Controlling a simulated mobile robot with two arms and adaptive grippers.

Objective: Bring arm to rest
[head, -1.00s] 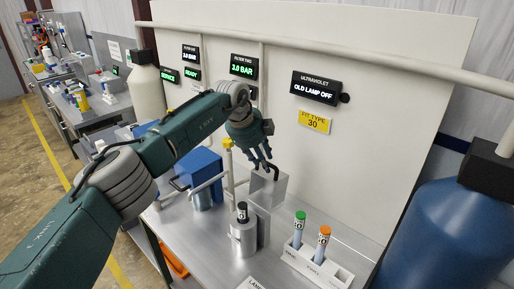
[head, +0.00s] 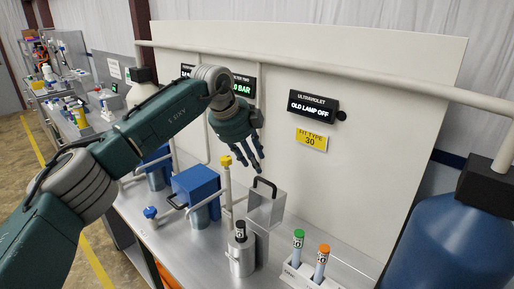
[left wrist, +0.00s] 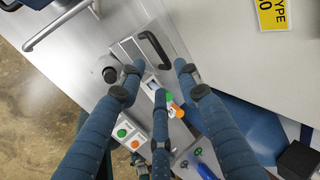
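My left gripper (head: 254,163) hangs in the air in front of the white panel, its blue fingers spread. Nothing shows between them. In the left wrist view the three fingers (left wrist: 160,82) are apart and empty. Just below the fingertips is a metal box (head: 266,208) with a black handle (head: 265,184); the handle also shows in the left wrist view (left wrist: 155,48). The fingers look apart from the handle. My right gripper is in neither view.
A metal cylinder with a black-capped lamp (head: 240,230) stands on the bench beside the box. Tubes with a green cap (head: 298,233) and an orange cap (head: 323,249) stand in a white rack. A blue tank (head: 445,240) is at right. A yellow-topped post (head: 226,161) stands close by.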

